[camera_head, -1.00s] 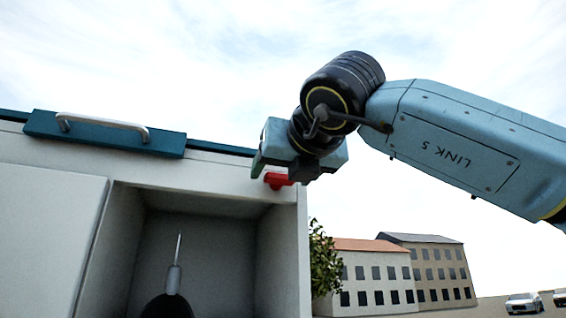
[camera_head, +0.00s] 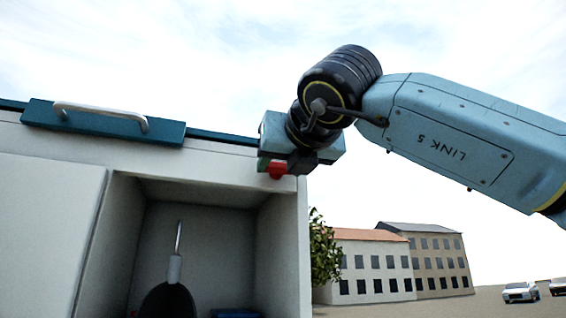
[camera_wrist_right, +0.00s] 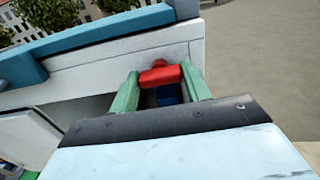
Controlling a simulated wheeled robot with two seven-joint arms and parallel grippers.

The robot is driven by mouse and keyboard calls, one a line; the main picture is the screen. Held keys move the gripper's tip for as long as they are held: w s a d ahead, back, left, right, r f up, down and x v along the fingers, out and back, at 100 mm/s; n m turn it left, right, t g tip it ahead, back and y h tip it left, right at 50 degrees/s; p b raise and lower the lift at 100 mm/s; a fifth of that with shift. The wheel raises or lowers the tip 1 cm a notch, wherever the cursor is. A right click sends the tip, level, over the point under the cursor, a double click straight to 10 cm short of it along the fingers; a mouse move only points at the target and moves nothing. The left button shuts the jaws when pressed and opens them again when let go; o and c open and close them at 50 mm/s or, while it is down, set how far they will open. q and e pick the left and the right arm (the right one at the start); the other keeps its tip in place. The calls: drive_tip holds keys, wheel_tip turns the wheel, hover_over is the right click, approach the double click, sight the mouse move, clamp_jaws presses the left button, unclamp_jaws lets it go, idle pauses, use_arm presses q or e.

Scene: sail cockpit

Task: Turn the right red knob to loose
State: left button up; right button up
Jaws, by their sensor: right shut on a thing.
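The right red knob (camera_head: 277,171) is at the upper right corner of the white cabinet front, just under its top edge. In the right wrist view the red knob (camera_wrist_right: 160,75) sits between the green fingertips of my right gripper (camera_wrist_right: 160,90). The right gripper (camera_head: 287,165) is shut on the knob, and its body hides part of the knob in the head view. The left gripper is not in view.
The white cabinet (camera_head: 200,160) has a teal lid with a metal handle (camera_head: 100,113) on top. Below the knob is an open compartment (camera_head: 215,235) holding a dark object with a metal rod. Buildings and cars stand far behind; open sky surrounds my right arm.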

drive_tip(key=n, duration=0.8)
drive_tip(key=shift+n, duration=0.3)
drive_tip(key=n+p, duration=0.1)
drive_tip(key=n, duration=0.3)
drive_tip(key=shift+n, duration=0.3)
drive_tip(key=shift+n+p, duration=0.6)
drive_tip(key=shift+n, duration=1.7)
drive_tip(key=o, duration=1)
drive_tip(key=shift+s, duration=0.1)
